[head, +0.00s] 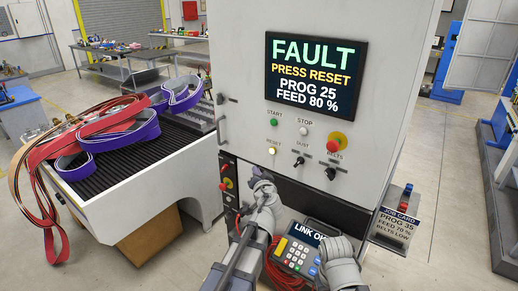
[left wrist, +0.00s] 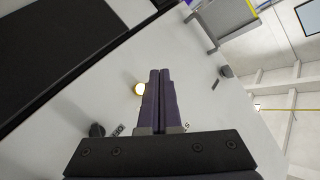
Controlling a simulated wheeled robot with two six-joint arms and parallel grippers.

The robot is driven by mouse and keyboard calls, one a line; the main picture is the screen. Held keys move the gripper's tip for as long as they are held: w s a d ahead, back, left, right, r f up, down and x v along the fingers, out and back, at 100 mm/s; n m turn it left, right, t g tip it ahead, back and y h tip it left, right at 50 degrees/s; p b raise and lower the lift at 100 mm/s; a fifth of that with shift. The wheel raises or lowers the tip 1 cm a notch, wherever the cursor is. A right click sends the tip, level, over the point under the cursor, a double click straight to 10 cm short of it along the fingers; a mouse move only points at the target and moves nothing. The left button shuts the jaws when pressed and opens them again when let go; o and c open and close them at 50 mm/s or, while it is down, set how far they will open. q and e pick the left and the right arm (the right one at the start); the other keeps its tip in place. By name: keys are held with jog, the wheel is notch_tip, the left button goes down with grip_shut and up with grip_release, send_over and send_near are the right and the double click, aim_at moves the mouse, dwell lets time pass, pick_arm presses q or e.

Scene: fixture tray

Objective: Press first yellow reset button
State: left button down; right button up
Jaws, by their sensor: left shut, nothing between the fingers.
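The yellow reset button (head: 271,150) is small and lit, under the label RESET at the lower left of the white control panel (head: 233,122). My left gripper (head: 262,177) is below the button in the head view, with its fingers near the panel. In the left wrist view the gripper (left wrist: 160,72) is shut and empty. The glowing button (left wrist: 138,89) shows just left of its fingertips there, and I cannot tell whether they touch the panel. Part of my right arm shows at the lower right, but its jaws do not show.
The screen (head: 314,77) reads FAULT, PRESS RESET. A green start button (head: 274,122), dark switches and a red knob on yellow (head: 333,146) are close by. A keypad unit (head: 297,252) stands below. Red and purple belts (head: 120,130) lie on the conveyor at left.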

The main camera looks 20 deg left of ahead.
aim_at(273, 151)
pick_arm(q)
jog(key=shift+w+a+r+t, duration=0.4)
jog(key=shift+a+r, duration=0.2)
jog(key=shift+a, duration=0.05)
pick_arm(e)
jog(key=shift+w+a+r, duration=0.1)
jog(key=shift+w+a, duration=0.1)
jog(key=shift+a, duration=0.1)
pick_arm(q)
jog(key=shift+w, duration=0.1)
jog(key=shift+w+d, duration=0.5)
jog(key=shift+w, duration=0.85)
jog(key=shift+w+d, duration=0.5)
jog(key=shift+w, duration=0.85)
jog(key=shift+w+d, duration=0.5)
jog(key=shift+w, duration=0.85)
jog(key=shift+w+d, duration=0.1)
jog(key=shift+w, duration=0.3)
jog(key=shift+w+d, duration=0.15)
jog(key=shift+w, duration=0.3)
jog(key=shift+s, duration=0.1)
jog(key=shift+s+a, duration=0.25)
jog(key=shift+s, duration=0.5)
